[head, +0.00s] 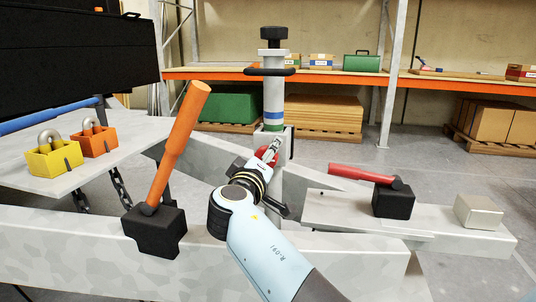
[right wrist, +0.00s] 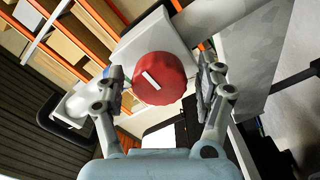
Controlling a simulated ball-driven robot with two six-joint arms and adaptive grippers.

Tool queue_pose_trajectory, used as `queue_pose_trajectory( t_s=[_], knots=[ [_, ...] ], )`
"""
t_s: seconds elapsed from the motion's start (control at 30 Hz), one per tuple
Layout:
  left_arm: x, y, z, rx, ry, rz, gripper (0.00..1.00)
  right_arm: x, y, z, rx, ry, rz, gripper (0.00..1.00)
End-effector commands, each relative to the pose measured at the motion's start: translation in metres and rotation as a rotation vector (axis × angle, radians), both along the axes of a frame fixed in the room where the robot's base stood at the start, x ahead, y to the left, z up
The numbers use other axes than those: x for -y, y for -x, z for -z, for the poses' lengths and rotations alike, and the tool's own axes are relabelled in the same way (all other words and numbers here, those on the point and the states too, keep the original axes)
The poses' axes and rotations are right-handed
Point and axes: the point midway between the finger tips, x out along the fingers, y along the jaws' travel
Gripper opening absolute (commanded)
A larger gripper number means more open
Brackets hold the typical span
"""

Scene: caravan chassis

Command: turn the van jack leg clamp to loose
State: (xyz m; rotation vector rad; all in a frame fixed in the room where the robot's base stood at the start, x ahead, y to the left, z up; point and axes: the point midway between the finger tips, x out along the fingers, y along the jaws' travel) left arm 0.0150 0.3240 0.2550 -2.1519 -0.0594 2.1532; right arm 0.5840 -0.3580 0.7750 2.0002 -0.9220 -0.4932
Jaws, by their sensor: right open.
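The jack leg (head: 273,98) is an upright grey post with blue, white and green bands. Its clamp is a red knob (head: 262,154), mostly hidden by my right gripper (head: 270,150) in the head view. In the right wrist view the red knob (right wrist: 165,92) is round with a ribbed edge, and a short white line on its face slants from upper left to lower right. My right gripper (right wrist: 163,74) is open, with one finger on each side of the knob. Gaps show between fingers and knob. My left gripper is not in view.
A black block with an orange lever (head: 172,145) stands left of the post on the chassis. A red-handled lever (head: 363,175) and a metal block (head: 478,212) are on the right. Yellow (head: 54,158) and orange (head: 99,140) padlock-like boxes sit on the left plate.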

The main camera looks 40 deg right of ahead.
Motion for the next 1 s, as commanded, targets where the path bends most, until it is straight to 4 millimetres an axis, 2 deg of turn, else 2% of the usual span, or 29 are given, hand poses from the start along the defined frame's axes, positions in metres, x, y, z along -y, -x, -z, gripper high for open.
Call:
queue_pose_trajectory(
  t_s=[0.17, 0.2, 0.6, 1.0],
  knots=[
    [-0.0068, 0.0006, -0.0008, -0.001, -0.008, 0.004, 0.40, -0.0002, 0.0001, 0.0004, 0.000, 0.000, 0.000, 0.72],
    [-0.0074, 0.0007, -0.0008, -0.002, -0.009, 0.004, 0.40, -0.0001, 0.0001, 0.0004, 0.000, 0.000, 0.000, 0.69],
    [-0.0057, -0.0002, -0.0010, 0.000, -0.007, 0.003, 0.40, -0.0001, 0.0001, 0.0004, -0.001, -0.001, -0.001, 0.17],
    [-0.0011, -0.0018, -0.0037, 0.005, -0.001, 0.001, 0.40, -0.0002, -0.0001, -0.0001, -0.056, 0.045, -0.001, 0.15]
  ],
)
